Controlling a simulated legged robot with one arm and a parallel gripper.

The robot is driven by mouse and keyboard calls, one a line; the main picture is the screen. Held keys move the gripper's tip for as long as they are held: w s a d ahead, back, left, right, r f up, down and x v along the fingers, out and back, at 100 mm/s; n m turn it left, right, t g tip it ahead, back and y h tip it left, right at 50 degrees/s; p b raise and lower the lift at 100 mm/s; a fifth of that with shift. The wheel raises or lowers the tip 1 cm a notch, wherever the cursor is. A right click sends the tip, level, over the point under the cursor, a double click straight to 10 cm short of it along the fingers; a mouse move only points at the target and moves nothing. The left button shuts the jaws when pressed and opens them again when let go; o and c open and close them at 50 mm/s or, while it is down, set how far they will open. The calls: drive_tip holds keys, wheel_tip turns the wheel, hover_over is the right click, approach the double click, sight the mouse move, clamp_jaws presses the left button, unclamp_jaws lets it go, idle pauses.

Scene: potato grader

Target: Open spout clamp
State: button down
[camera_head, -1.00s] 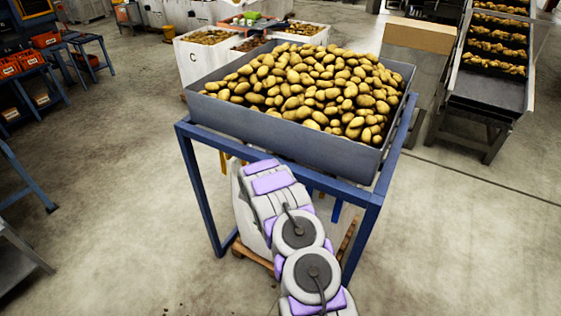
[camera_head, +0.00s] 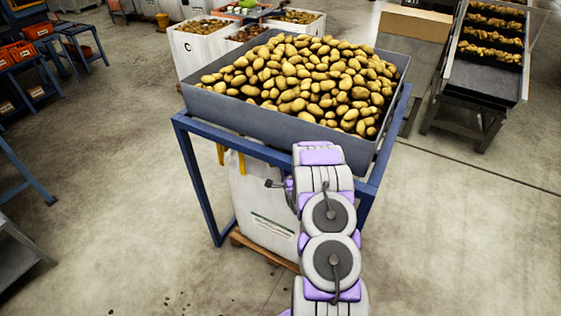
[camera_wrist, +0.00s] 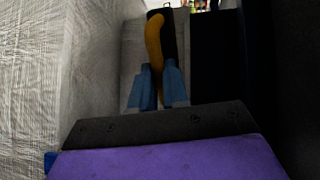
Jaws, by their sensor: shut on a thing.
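The spout clamp is not clearly recognisable in either view. In the wrist view, my gripper (camera_wrist: 161,85) has its two blue fingers close together on a curved yellow-orange piece (camera_wrist: 154,42). I cannot tell whether this piece is the clamp's handle or a bag strap. A dark upright shape stands just behind it. In the head view, a grey hopper (camera_head: 240,118) full of potatoes (camera_head: 310,78) rests on a blue frame (camera_head: 196,185). My arm reaches towards the frame's front right, and my gripper is hidden there.
A white bag (camera_head: 262,212) hangs under the frame from yellow straps (camera_head: 241,164), above a wooden pallet (camera_head: 262,250). In the wrist view, a pale woven wall (camera_wrist: 50,75) is close on the left and a dark surface on the right. Floor is clear on both sides of the frame.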

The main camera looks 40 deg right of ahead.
drive_tip(key=shift+s+f, duration=0.15)
drive_tip(key=shift+s, duration=0.3)
drive_tip(key=shift+n, duration=0.3)
drive_tip(key=c, duration=1.5)
unclamp_jaws()
drive_tip(key=o, duration=0.4)
drive_tip(key=shift+d+y, duration=0.3)
drive_tip(key=shift+c, duration=0.2)
drive_tip(key=shift+a, duration=0.1)
drive_tip(key=p+v, duration=0.1)
drive_tip(key=v, duration=1.6)
drive_tip(key=shift+f+p, duration=0.2)
drive_tip(key=shift+p, duration=0.1)
